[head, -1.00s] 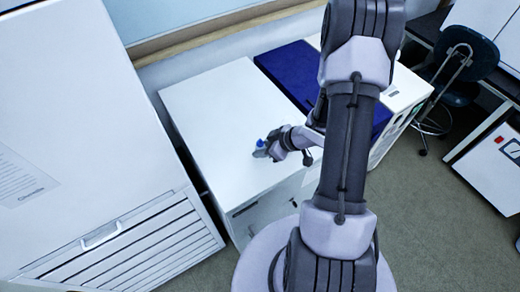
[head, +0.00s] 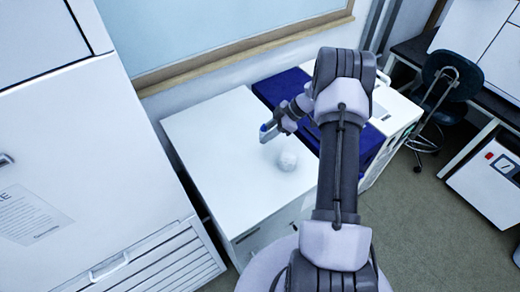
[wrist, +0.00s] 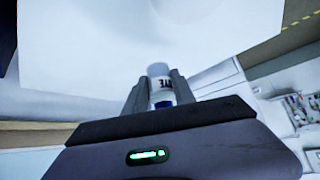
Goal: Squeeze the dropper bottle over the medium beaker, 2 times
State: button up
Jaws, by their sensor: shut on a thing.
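My gripper (head: 270,133) is shut on the dropper bottle and holds it above the white cabinet top, toward its back right. In the wrist view the dropper bottle (wrist: 160,82) sits between the two fingers. It is whitish with dark lettering and a blue part low down. In the head view only a small blue and pale part of it shows at the fingers. A pale rounded vessel (head: 287,161), seemingly the beaker, stands on the cabinet top, a little nearer the camera than the gripper. Its size and contents cannot be told.
The white cabinet top (head: 215,150) is otherwise clear. A dark blue panel (head: 290,88) lies to its right, partly behind my arm. A tall white cabinet (head: 90,150) stands at the left. A window ledge (head: 250,58) runs behind, and a chair (head: 450,85) stands at the right.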

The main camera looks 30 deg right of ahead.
jog(key=s+d+n+g+p, duration=0.2)
jog(key=s+d+n, duration=0.1)
jog(key=d, duration=0.5)
jog(key=shift+s+d+y, duration=0.4)
jog(key=shift+s, duration=0.2)
jog(key=shift+o, duration=0.2)
jog(key=shift+s+d+n, duration=0.3)
jog(key=shift+d, duration=0.1)
jog(key=p, duration=0.4)
jog(key=shift+s+a+r+h, duration=0.15)
jog(key=shift+a+r+h, duration=0.05)
jog(key=shift+r+h, duration=0.2)
jog(key=shift+s+a+t+p, duration=0.15)
jog(key=shift+t+p, duration=0.35)
jog(key=shift+p, duration=0.75)
